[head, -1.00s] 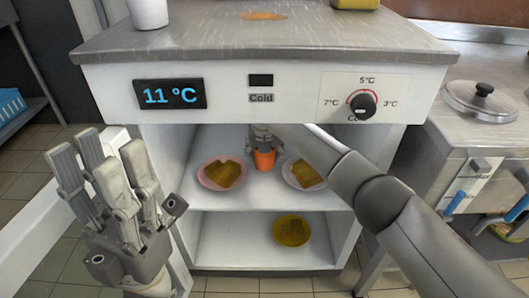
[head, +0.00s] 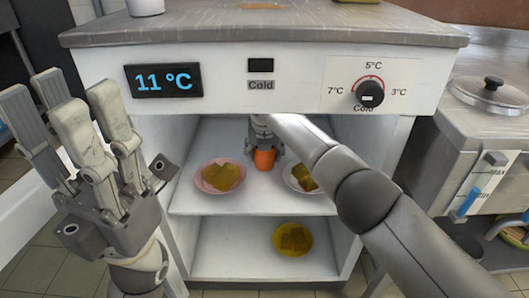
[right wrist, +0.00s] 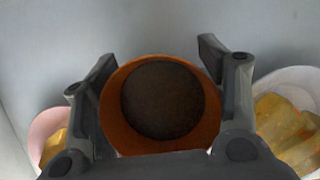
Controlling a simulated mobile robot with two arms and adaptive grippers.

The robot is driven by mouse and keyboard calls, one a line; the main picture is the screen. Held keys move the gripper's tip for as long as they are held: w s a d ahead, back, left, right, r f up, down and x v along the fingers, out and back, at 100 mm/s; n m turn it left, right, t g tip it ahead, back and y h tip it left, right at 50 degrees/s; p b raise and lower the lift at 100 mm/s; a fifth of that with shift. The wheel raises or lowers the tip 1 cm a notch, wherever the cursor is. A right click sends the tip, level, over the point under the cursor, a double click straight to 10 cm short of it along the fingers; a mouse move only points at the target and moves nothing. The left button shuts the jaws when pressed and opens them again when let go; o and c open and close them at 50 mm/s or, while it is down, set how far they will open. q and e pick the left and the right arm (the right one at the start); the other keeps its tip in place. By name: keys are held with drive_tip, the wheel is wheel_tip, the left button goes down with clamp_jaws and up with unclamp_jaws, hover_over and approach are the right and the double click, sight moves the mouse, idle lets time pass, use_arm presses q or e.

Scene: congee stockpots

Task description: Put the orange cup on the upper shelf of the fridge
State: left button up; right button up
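The orange cup (head: 264,159) stands upright on the fridge's upper shelf (head: 258,202), between two plates. In the right wrist view the cup (right wrist: 112,128) shows from above, with a dark brown filling. My right gripper (head: 264,147) reaches into the fridge above the cup. Its fingers (right wrist: 158,55) are spread on either side of the cup's rim and look open; any slight contact is hard to judge. My left gripper (head: 75,105) is open and empty, fingers up, outside the fridge at the left.
A pink plate (head: 203,185) and a white plate (head: 291,182) with yellow-brown food flank the cup. A yellow plate (head: 282,250) lies on the lower shelf. A counter with a lidded pot (head: 492,93) stands at right.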

drive_tip(key=o, duration=0.5)
drive_tip(key=shift+r, duration=0.15)
